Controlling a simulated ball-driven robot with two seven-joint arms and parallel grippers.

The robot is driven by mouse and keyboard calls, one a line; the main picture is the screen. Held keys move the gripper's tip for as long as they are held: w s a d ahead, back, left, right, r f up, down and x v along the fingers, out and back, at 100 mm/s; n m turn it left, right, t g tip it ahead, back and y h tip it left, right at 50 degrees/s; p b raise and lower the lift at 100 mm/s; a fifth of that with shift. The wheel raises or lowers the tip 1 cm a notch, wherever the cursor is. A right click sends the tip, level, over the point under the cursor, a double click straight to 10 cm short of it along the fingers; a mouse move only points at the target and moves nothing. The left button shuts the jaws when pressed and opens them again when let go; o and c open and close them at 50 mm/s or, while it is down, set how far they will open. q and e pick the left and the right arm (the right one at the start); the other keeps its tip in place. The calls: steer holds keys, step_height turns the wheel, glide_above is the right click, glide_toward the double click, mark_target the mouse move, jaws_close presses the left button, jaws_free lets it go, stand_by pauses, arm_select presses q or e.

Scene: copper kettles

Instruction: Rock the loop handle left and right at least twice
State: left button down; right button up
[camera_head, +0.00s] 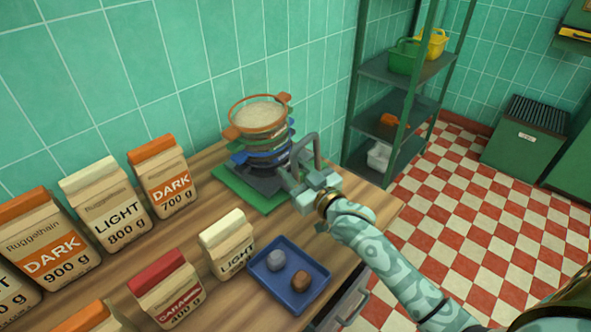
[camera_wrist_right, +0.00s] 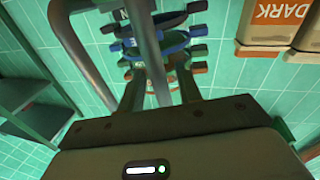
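The grey loop handle (camera_head: 307,140) rises beside a stack of round sieves (camera_head: 262,130) with orange, green and blue rims. The stack stands on a dark base on a green board (camera_head: 237,190). My right gripper (camera_head: 293,188) is low at the loop, on the near right side of the stack. In the right wrist view the loop (camera_wrist_right: 149,45) crosses close to the camera, and one leg runs down between my open fingers (camera_wrist_right: 160,88). Gaps show on both sides of that leg; contact is unclear. The loop looks roughly upright. My left gripper is out of view.
A blue tray (camera_head: 262,287) with a grey and a brown lump lies near my right forearm. Several paper bags (camera_head: 165,178) line the counter's left side. A green shelf rack (camera_head: 375,70) stands behind right. The counter's right edge is close under my arm.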

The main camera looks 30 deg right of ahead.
steer(key=s+d+p, duration=0.2)
steer(key=s+p, duration=0.1)
steer(key=s, duration=1.3)
steer(key=shift+d+f+p, duration=0.15)
steer(key=shift+f+p, duration=0.1)
steer(key=shift+p, duration=0.1)
steer(key=shift+o, duration=0.4)
steer(key=shift+s, duration=0.1)
